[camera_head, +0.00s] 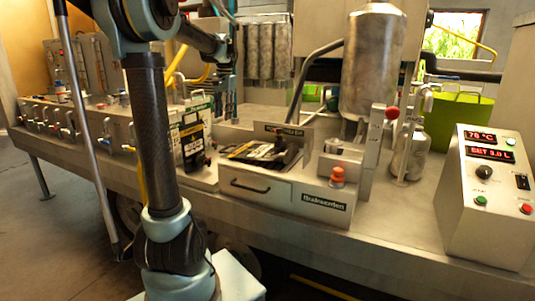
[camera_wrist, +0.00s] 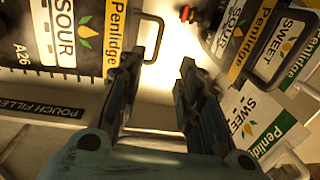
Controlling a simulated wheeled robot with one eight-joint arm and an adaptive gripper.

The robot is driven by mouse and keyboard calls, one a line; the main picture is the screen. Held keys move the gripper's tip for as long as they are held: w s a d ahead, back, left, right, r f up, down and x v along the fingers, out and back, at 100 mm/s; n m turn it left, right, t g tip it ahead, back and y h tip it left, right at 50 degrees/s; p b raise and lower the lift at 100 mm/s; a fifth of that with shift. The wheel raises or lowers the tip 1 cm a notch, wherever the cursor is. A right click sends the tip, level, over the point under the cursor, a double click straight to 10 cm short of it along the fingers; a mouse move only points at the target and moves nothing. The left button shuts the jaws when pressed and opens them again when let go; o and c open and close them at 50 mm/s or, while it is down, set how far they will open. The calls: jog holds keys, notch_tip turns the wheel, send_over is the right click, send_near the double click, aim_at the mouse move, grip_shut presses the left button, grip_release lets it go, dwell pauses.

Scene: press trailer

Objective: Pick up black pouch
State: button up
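A black pouch (camera_head: 260,152) with a pale and yellow label lies in the open-topped station at the middle of the bench. Another black pouch (camera_head: 193,147) with a yellow band stands to its left. In the wrist view, a black pouch marked SOUR (camera_wrist: 88,30) is at the upper left, with a dark loop handle. A second black SOUR pouch (camera_wrist: 235,35) is at the upper right. My gripper (camera_wrist: 163,60) is open and empty, with its fingertips between these two pouches.
White-and-green SWEET pouches (camera_wrist: 258,118) are beside the right black pouch. A metal cylinder (camera_head: 372,60) and an orange knob (camera_head: 337,176) stand right of the station. A control box (camera_head: 488,195) is at the far right. A drawer handle (camera_head: 250,186) juts from the front.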

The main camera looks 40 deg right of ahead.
jog(key=f, duration=0.9)
jog(key=shift+w+a+f, duration=0.15)
jog(key=shift+w, duration=0.2)
jog(key=shift+w+f, duration=0.15)
jog(key=shift+f, duration=1.15)
jog(key=shift+w+f, duration=0.1)
jog(key=shift+f, duration=1.2)
grip_shut()
